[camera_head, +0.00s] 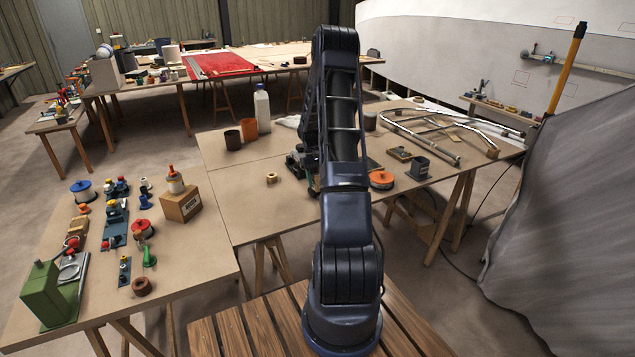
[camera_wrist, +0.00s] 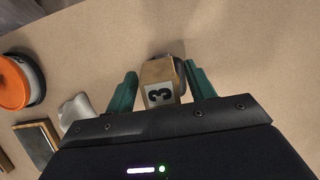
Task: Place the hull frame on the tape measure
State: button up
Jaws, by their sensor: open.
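A tan block marked with a black "3" (camera_wrist: 158,84) lies between the two green fingers of my gripper (camera_wrist: 160,76) in the wrist view. It may be the hull frame, but I cannot be sure. A dark grey rounded part shows beside its right side. My gripper is open around the block, and I cannot tell whether a finger touches it. An orange round case with a pale band (camera_wrist: 14,82), likely the tape measure, lies at the left of the wrist view. In the head view the orange case (camera_head: 381,179) sits right of my arm, which largely hides my gripper.
A flat wood-edged dark piece (camera_wrist: 38,142) and a whitish lump (camera_wrist: 76,110) lie left of my gripper. On the table stand a dark box (camera_head: 418,168), a white bottle (camera_head: 262,108) and brown cups (camera_head: 233,140). Metal tubing (camera_head: 425,137) lies at the back right.

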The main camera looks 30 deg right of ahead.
jog(key=v, duration=1.1)
jog(key=s+a+r+t, duration=0.1)
jog(key=s+a+r, duration=0.25)
jog(key=r, duration=0.35)
jog(key=s+a+r+t, duration=0.1)
jog(key=s+a+r, duration=0.25)
jog(key=r, duration=0.35)
jog(key=s+a+r+t+h, duration=0.1)
jog(key=s+a+r+t, duration=0.1)
jog(key=s+a+r, duration=0.7)
jog(key=s+a+r+t, duration=0.1)
jog(key=s+a, duration=0.3)
jog(key=s, duration=0.8)
jog(key=s+a+r+t+y, duration=0.1)
jog(key=s+a+t, duration=0.2)
jog(key=s, duration=1)
jog(key=shift+s+a+r+t, duration=0.25)
jog(key=shift+a+t, duration=0.1)
jog(key=shift+t, duration=0.25)
